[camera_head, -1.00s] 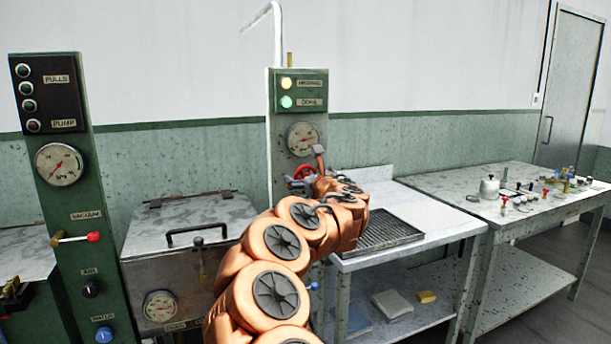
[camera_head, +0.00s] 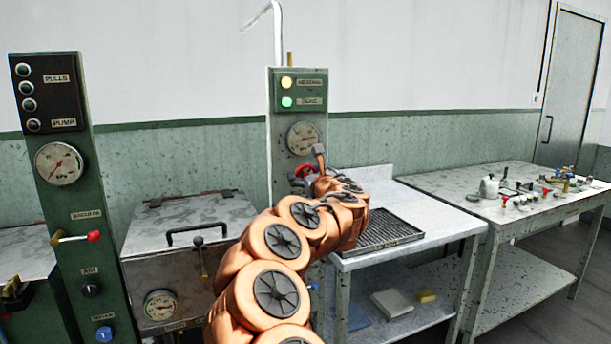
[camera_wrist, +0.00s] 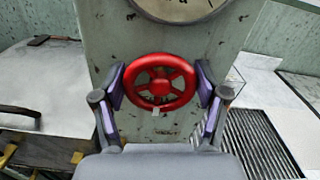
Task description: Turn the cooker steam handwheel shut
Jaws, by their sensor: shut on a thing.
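The red steam handwheel (camera_wrist: 161,60) sits on the front of a green post (camera_wrist: 100,30), below a round gauge, in the wrist view. My gripper (camera_wrist: 160,84) is shut on the handwheel, with one finger against the left side of its rim and the other against the right. A small pale tab shows at the bottom of the wheel. In the head view only part of the red handwheel (camera_head: 304,170) shows, and my arm hides the rest. My gripper's fingers are hard to make out there.
A lidded metal basin (camera_head: 185,215) stands left of the post, and a green panel (camera_head: 75,200) with a gauge and knobs is further left. A bench with a black grate (camera_head: 385,230) is close on the right. A table (camera_head: 470,185) with small fittings stands beyond.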

